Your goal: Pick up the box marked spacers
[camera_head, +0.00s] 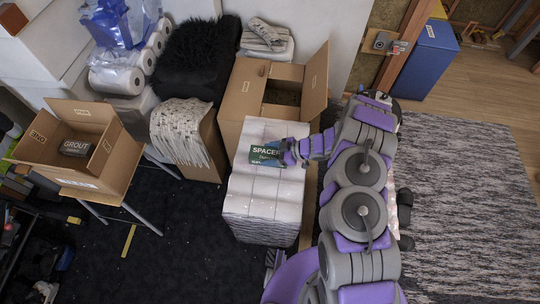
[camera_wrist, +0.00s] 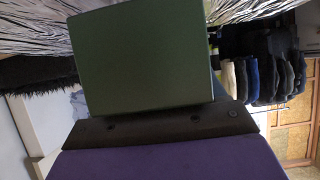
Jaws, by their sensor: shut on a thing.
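The box marked spacers (camera_head: 265,153) is a small dark green box with pale lettering. In the head view it is over the white top of a stack of pale packs (camera_head: 266,190); I cannot tell if it touches the stack. My gripper (camera_head: 286,155) reaches it from the right and is shut on it, covering its right end. In the wrist view the green box (camera_wrist: 140,58) fills the upper middle, held at the dark edge of my gripper (camera_wrist: 160,130). The fingertips are hidden there.
An open carton (camera_head: 240,92) stands behind the stack. At left, an open carton (camera_head: 122,160) on a stand holds a box marked grout (camera_head: 75,148). Paper rolls (camera_head: 120,76), a black furry item (camera_head: 198,55) and a blue box (camera_head: 427,60) stand farther back. A grey rug (camera_head: 465,190) lies at right.

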